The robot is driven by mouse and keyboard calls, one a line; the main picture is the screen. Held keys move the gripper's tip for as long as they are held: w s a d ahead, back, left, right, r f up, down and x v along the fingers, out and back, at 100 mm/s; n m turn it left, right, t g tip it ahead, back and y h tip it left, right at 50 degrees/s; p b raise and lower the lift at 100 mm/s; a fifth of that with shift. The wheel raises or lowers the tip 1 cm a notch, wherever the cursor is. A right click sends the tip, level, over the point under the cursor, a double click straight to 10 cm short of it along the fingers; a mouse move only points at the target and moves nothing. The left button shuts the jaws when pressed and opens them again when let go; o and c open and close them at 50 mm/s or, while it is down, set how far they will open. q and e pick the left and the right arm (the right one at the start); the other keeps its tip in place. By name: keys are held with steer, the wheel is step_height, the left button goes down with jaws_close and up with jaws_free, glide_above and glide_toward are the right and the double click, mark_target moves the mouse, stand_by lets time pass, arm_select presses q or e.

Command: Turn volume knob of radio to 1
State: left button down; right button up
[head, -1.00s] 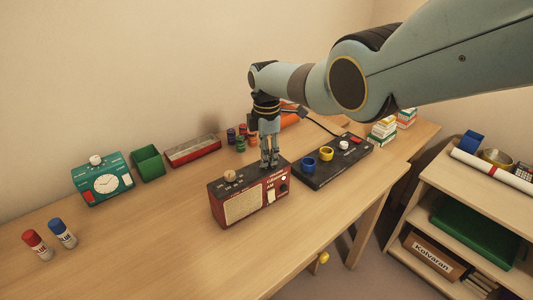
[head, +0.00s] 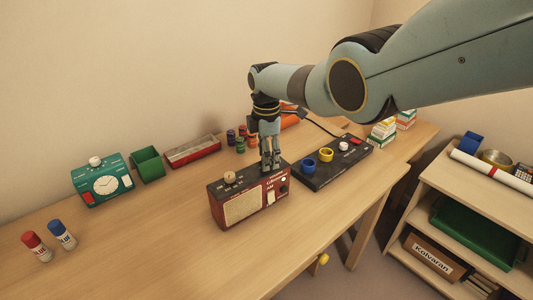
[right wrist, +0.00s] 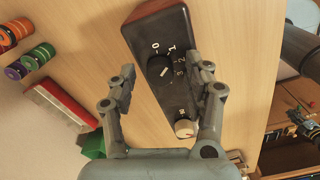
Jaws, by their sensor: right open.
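The dark red radio (head: 250,203) stands on the wooden desk. My right gripper (head: 271,166) points down at the right end of its top. In the right wrist view the gripper (right wrist: 167,88) is open, its two fingers apart on either side of the radio's top (right wrist: 175,97). A black round knob (right wrist: 158,67) lies between and slightly beyond the fingertips, with printed marks 0, 1, 2, 3 around it. A small pale line shows on the knob; which mark it points at I cannot tell. A beige knob (right wrist: 184,128) sits nearer the palm; it also shows in the head view (head: 229,177).
A black panel (head: 333,166) with a blue and a yellow ring stands right of the radio. The desk's front middle is clear.

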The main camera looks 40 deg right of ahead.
steer(key=shift+r, duration=0.1)
step_height(320, 180, up, 12)
stand_by(0.5)
